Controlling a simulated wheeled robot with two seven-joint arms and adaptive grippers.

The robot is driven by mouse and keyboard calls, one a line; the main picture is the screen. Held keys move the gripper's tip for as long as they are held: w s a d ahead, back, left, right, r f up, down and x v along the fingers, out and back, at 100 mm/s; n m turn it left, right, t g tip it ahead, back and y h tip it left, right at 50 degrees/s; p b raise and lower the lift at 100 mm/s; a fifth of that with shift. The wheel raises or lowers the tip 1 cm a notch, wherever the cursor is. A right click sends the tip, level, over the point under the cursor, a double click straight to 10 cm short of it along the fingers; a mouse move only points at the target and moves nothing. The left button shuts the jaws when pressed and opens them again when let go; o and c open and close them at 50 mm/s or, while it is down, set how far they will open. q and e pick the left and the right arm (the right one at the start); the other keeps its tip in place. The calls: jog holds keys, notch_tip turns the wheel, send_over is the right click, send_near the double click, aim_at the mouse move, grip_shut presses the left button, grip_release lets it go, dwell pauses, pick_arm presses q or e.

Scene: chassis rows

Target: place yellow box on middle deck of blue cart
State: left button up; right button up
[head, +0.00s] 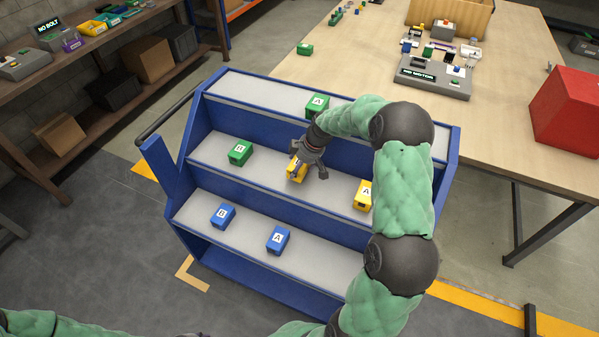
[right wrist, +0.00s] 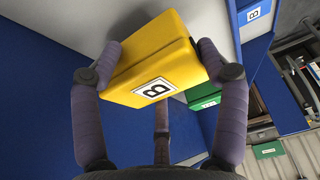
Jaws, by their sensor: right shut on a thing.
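The blue cart (head: 262,187) has three stepped grey decks. My right gripper (head: 300,168) is over the middle deck (head: 268,166), shut on a yellow box. The yellow box (head: 294,171) is partly hidden by the gripper in the head view. In the right wrist view the yellow box (right wrist: 155,62) sits between the two fingers, its B label facing the camera. It is at or just above the deck; I cannot tell if it touches. My left gripper is out of view; only part of my left arm shows at the lower left.
On the middle deck, a green B box (head: 240,152) stands left and a yellow A box (head: 363,195) right. A green A box (head: 318,106) is on the top deck. Blue boxes B (head: 223,215) and A (head: 278,239) are on the bottom deck. A wooden table (head: 500,120) stands behind.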

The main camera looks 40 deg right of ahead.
notch_tip(320, 180, down, 3)
jog(key=shift+d+b, duration=0.1)
jog(key=shift+b, duration=0.4)
jog(key=shift+r, duration=0.1)
jog(key=o, duration=1.7)
jog(key=p+v, duration=0.2)
jog(key=v, duration=1)
jog(key=shift+p, duration=0.4)
